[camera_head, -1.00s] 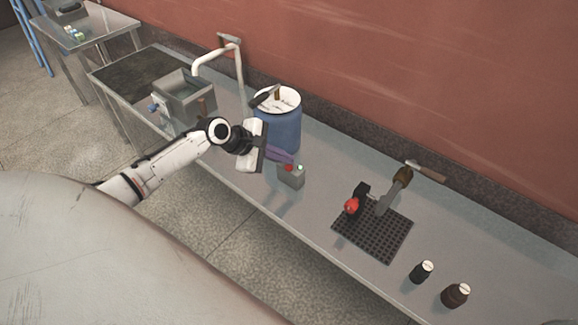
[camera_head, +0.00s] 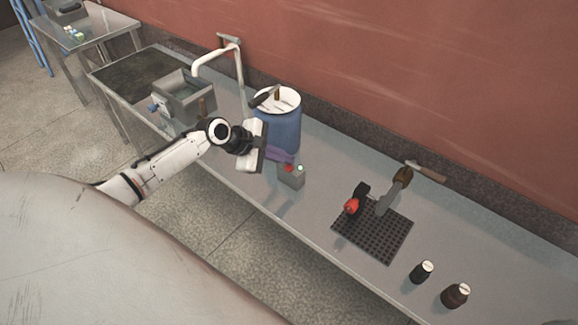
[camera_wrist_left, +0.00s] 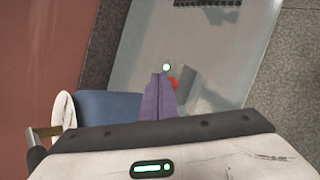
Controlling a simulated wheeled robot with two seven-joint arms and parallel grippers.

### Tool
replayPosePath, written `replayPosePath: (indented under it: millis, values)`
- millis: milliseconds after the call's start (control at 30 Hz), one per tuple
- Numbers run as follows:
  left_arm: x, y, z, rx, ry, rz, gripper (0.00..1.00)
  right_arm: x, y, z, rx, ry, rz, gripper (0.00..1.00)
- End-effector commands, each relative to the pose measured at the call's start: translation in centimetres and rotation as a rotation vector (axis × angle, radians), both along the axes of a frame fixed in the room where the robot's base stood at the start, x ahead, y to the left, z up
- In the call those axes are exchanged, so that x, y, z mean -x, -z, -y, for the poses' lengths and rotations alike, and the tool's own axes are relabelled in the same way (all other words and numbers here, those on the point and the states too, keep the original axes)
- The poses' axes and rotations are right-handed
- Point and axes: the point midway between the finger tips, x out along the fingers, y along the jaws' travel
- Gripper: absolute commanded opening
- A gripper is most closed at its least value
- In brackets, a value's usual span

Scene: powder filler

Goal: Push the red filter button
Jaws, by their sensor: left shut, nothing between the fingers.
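A small grey box (camera_head: 291,179) stands on the steel counter by the blue drum. On its top are a red button (camera_head: 288,168) and a green button (camera_head: 300,168). My left gripper (camera_head: 289,160) has its purple fingers shut and empty, with the tips just above and beside the red button. In the left wrist view the shut fingertips (camera_wrist_left: 159,78) lie next to the red button (camera_wrist_left: 174,84) and partly cover it. I cannot tell whether the tips touch the red button. My right gripper is in neither view.
The blue drum (camera_head: 284,131) stands close behind the left gripper. A dark perforated mat (camera_head: 380,243) with a lever device lies to the right, then two small dark bottles (camera_head: 422,272). A grey metal hopper (camera_head: 182,98) and a white tap (camera_head: 218,58) stand to the left.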

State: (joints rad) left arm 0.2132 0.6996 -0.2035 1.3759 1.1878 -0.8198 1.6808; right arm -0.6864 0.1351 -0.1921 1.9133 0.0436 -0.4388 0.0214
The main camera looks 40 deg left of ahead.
Motion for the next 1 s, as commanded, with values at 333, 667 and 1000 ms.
replayPosePath:
  millis: [333, 667, 1000]
  values:
    - [0.0, 0.0, 0.0, 0.0, 0.0, 0.0, 0.0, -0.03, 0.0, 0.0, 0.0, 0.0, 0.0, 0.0]
    - [0.0, 0.5, -0.01, 0.001, -0.001, -0.001, 0.0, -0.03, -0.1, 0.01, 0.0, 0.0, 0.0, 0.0]
    - [-0.01, 0.9, -0.01, 0.0, -0.001, 0.001, 0.0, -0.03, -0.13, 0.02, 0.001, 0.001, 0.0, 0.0]
